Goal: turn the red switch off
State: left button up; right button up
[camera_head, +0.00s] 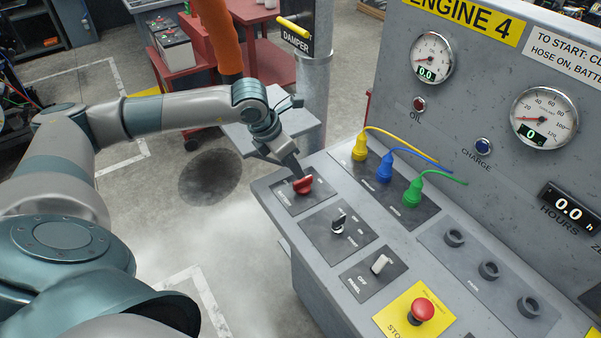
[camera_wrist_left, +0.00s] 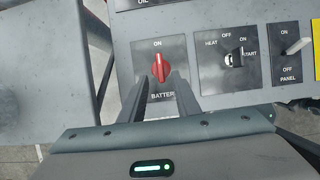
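The red switch (camera_head: 303,184) is a rotary knob on a dark plate at the near left corner of the grey console. In the left wrist view the red switch (camera_wrist_left: 160,67) stands upright in the picture, its upper end toward the "ON" label, with "BATTERY" lettering below, partly hidden by a finger. My left gripper (camera_head: 297,172) reaches down over it. In the left wrist view its two fingers (camera_wrist_left: 162,80) are apart, either side of the knob's lower end. Whether they touch it, I cannot tell. My right gripper is not in view.
A black key switch (camera_head: 339,222), a white panel toggle (camera_head: 380,264) and a red stop button (camera_head: 422,309) on yellow line the console's front. Yellow, blue and green plugs (camera_head: 413,192) stand behind. A grey post (camera_head: 314,90) rises beyond the console's left end.

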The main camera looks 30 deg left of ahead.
aim_at(302, 180)
pick_arm(q)
jog(key=p+x, duration=0.1)
jog(key=x, duration=0.4)
jog(key=shift+f+p, duration=0.1)
jog(key=shift+p, duration=0.25)
jog(key=shift+x, duration=0.85)
grip_shut()
